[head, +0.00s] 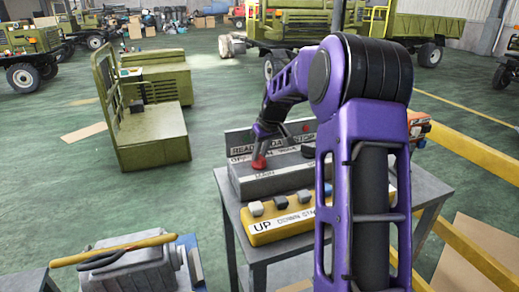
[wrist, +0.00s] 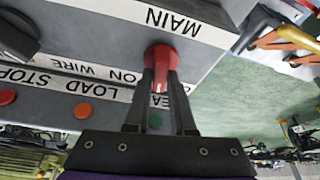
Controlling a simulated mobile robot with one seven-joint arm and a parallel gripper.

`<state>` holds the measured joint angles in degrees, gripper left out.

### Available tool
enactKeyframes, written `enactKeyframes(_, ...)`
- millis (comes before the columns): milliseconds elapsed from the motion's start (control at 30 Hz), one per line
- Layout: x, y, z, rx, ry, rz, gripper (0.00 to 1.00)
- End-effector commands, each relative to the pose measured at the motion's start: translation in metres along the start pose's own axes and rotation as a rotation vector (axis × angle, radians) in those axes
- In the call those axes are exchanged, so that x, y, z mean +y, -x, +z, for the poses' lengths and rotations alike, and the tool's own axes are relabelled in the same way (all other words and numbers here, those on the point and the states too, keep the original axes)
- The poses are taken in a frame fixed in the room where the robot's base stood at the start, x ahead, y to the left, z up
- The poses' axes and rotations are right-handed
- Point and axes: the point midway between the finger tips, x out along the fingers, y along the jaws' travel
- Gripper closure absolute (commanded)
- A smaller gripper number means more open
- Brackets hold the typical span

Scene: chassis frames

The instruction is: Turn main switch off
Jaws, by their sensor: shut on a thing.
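The main switch is a red rotary knob (wrist: 161,58) on a grey control box, just beside the label MAIN, which reads upside down in the wrist view. In the head view the red knob (head: 259,163) shows at the left end of the grey box (head: 285,183). My gripper (wrist: 161,82) is shut on the red knob, with one finger on each side of it. In the head view my gripper (head: 262,150) comes down onto the box from above. The far side of the knob is hidden.
A black knob (wrist: 18,35) sits on the same box. A yellow panel (head: 275,229) marked UP and DOWN, with several small switches, lies in front on the grey table (head: 432,187). Yellow rails (head: 465,150) run at the right.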

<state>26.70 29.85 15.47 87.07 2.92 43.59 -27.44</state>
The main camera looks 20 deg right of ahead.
Motion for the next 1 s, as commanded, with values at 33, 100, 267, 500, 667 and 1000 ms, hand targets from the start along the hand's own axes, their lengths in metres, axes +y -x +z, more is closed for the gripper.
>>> enactKeyframes(33, 0.0021, 0.0026, -0.001, 0.001, 0.038, -0.018, 1.0)
enactKeyframes(100, 0.0024, 0.0025, -0.0013, 0.002, 0.099, -0.043, 1.0)
enactKeyframes(267, 0.0031, 0.0023, -0.0016, 0.002, 0.234, -0.098, 1.0)
enactKeyframes(500, 0.0034, 0.0014, -0.0018, 0.001, 0.401, -0.167, 1.0)
enactKeyframes(667, 0.004, 0.0009, -0.0017, 0.001, 0.479, -0.197, 1.0)
enactKeyframes(1000, 0.0038, 0.0002, -0.0017, 0.0, 0.555, -0.227, 1.0)
